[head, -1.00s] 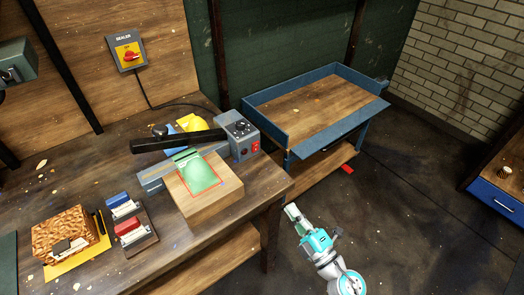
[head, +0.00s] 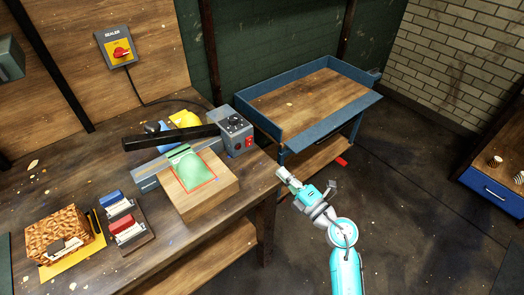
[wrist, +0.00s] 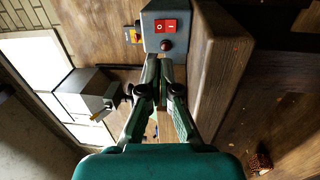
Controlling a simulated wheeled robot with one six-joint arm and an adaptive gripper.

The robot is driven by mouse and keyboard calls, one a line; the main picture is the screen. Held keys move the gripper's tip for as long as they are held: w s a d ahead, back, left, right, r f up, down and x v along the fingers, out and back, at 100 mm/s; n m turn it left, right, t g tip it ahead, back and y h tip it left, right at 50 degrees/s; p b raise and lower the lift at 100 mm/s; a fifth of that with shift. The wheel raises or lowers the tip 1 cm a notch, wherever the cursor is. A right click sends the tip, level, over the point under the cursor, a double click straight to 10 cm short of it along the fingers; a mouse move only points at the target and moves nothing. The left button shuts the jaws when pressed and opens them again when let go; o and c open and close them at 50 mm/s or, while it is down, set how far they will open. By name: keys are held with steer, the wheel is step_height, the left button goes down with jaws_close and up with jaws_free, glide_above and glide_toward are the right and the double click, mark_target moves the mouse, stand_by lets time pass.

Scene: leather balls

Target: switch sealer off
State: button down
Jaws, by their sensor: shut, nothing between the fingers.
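The sealer has a grey control box (head: 232,122) with a black dial on top and a red switch (head: 249,142) on its front. Its long black arm (head: 165,139) is raised over the green bag (head: 194,171) on a wooden block. In the wrist view the red rocker switch (wrist: 166,26), marked O and I, sits on the grey box above a dark red round lamp or button (wrist: 167,45). Which side is pressed is unclear. My gripper (head: 281,174) is shut and empty, off the bench's right edge. In the wrist view its fingertips (wrist: 160,62) point toward the box, apparently short of the switch.
A wall box labelled SEALER (head: 118,48) carries a red rotary knob on yellow, with a cable down to the bench. A blue-rimmed table (head: 300,137) stands right of the bench. Stamps (head: 122,222) and a cork-like block (head: 65,232) lie at left.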

mark_target(251, 139)
steer(key=x, duration=1.4)
steer(key=shift+w+a+r, duration=0.1)
steer(key=shift+w+r, duration=0.05)
steer(key=shift+r, duration=0.05)
steer(key=v, duration=1.2)
steer(key=shift+f, duration=0.1)
